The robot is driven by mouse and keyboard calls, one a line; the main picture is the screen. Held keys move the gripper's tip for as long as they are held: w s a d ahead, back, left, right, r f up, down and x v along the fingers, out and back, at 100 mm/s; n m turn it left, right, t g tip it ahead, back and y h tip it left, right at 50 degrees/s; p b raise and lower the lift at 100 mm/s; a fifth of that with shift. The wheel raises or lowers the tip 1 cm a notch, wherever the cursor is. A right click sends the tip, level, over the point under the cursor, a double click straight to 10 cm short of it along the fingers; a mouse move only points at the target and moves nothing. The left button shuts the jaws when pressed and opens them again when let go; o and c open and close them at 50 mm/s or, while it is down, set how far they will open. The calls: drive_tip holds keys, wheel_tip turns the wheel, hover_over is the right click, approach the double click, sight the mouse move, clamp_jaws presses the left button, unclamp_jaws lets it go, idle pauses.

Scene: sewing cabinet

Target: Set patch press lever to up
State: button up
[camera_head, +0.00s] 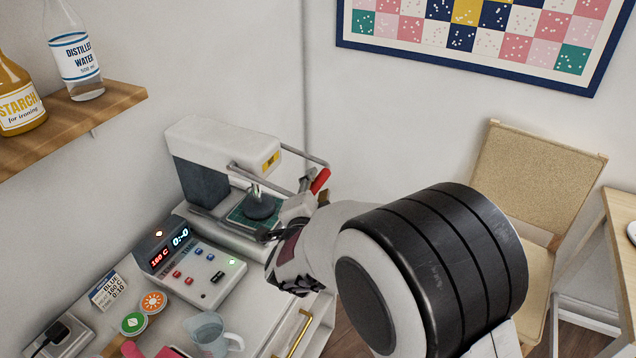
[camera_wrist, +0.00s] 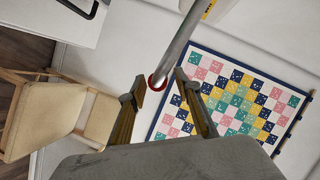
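The patch press (camera_head: 215,140) stands at the back of the counter, with a white top and a dark grey column. Its lever (camera_head: 306,156) is a metal bar frame reaching forward from the head, with a red grip (camera_head: 320,181) at its front end. The dark round press foot (camera_head: 262,205) is low over a green plate; whether it touches is unclear. My gripper (camera_head: 317,192) is at the red grip, its fingers partly hidden by my wrist. In the wrist view my gripper (camera_wrist: 158,84) has its fingers apart, with the red-ended metal bar (camera_wrist: 176,48) between them and gaps visible.
A control box (camera_head: 200,265) with lit displays stands in front of the press. A measuring jug (camera_head: 212,335) and round tins (camera_head: 153,301) are nearer. A shelf (camera_head: 70,120) with bottles is at left. A chair (camera_head: 540,170) stands at right.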

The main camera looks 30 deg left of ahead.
drive_tip(key=shift+x, duration=0.95)
clamp_jaws()
drive_tip(key=shift+r, duration=0.25)
